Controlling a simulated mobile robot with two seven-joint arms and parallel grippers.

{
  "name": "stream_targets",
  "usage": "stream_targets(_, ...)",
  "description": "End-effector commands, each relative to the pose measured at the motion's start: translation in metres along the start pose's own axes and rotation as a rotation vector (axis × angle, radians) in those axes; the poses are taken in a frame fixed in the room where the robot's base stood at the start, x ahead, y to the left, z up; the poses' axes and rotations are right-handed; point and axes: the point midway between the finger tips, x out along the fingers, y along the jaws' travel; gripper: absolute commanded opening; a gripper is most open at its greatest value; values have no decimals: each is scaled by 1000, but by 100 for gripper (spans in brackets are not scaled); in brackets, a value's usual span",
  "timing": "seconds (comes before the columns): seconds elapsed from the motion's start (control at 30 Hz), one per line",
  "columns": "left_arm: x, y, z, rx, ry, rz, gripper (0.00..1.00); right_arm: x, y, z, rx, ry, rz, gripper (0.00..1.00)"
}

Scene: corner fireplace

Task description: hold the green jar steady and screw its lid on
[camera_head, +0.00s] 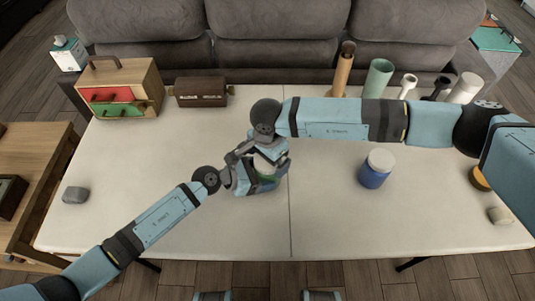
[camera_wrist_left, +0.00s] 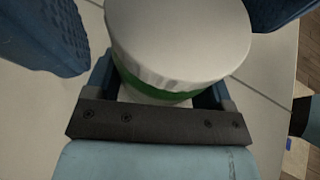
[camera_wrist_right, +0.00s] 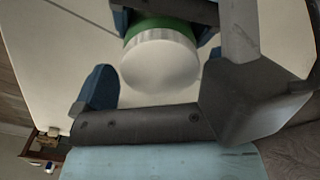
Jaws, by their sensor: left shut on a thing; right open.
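The green jar (camera_head: 267,179) stands upright on the white table, mostly hidden by my grippers in the head view. My left gripper (camera_head: 257,183) is shut around its body. A white lid (camera_head: 264,163) sits on top of the jar. It fills the upper left wrist view (camera_wrist_left: 180,38), with a green band (camera_wrist_left: 165,92) of jar below it. I cannot tell how tightly it sits. My right gripper (camera_head: 262,153) is open above the jar, its fingers on either side of the lid. The right wrist view shows the lid (camera_wrist_right: 160,65) and one blue finger (camera_wrist_right: 97,88) apart from it.
A blue jar with a white lid (camera_head: 376,170) stands to the right. A small drawer cabinet (camera_head: 120,88), a brown box (camera_head: 201,92) and several upright tubes (camera_head: 378,80) line the back. A grey block (camera_head: 75,194) lies left. The table's front middle is clear.

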Motion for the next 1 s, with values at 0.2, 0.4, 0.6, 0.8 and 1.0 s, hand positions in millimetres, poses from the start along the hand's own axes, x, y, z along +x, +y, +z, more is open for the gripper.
stream_targets(0.2,0,0,0,0,0,0,10,0,0,0,0,0,0,75)
stream_targets(0.4,0,0,0,0,0,0,10,0,0,0,0,0,0,51)
stream_targets(0.6,0,0,0,0,0,0,10,0,0,0,136,-1,0,51)
stream_targets(0.8,0,0,0,0,0,0,10,1,0,1,575,-2,1,51)
stream_targets(1.0,0,0,0,0,0,0,10,1,0,1,986,-1,2,51)
